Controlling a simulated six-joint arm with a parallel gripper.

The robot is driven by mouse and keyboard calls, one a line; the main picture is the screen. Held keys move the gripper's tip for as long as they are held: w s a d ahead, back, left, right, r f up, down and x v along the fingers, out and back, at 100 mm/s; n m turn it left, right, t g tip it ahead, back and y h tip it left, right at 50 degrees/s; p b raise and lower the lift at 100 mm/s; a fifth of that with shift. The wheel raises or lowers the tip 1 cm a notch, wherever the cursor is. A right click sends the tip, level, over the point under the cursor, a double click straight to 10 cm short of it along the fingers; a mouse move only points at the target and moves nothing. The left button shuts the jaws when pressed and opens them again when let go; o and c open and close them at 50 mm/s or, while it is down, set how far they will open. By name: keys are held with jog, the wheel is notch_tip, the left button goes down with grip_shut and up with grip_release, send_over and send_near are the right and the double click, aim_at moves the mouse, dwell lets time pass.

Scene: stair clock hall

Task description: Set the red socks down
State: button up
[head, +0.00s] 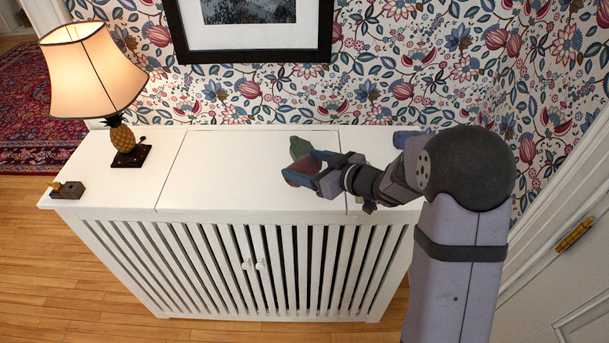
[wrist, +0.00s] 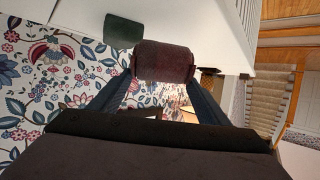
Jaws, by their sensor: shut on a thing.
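The red socks (head: 297,178), a dark red roll, are between the fingers of my gripper (head: 322,174) over the white cabinet top (head: 235,165). In the wrist view the red socks (wrist: 165,62) fill the gap between the two blue fingertips (wrist: 162,82). My gripper is shut on them. A rolled green bundle, which looks like socks (head: 299,147), is just behind the red ones, towards the wall; it also shows in the wrist view (wrist: 122,31). I cannot tell whether the red socks touch the cabinet top.
A lit pineapple lamp (head: 122,135) stands at the left of the cabinet, with a small dark block (head: 68,190) near the front left corner. A blue item (head: 402,138) is partly hidden behind my arm. A framed picture (head: 250,55) hangs behind.

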jog(key=shift+f, duration=2.05)
jog(key=shift+f, duration=0.15)
jog(key=o, duration=1.1)
jog(key=shift+s+d+r, duration=0.1)
jog(key=shift+d+r, duration=0.05)
jog(key=shift+r, duration=0.05)
jog(key=b+v, duration=0.1)
jog(key=v, duration=1)
jog(key=shift+s+d+r, duration=0.2)
jog(key=shift+s, duration=0.05)
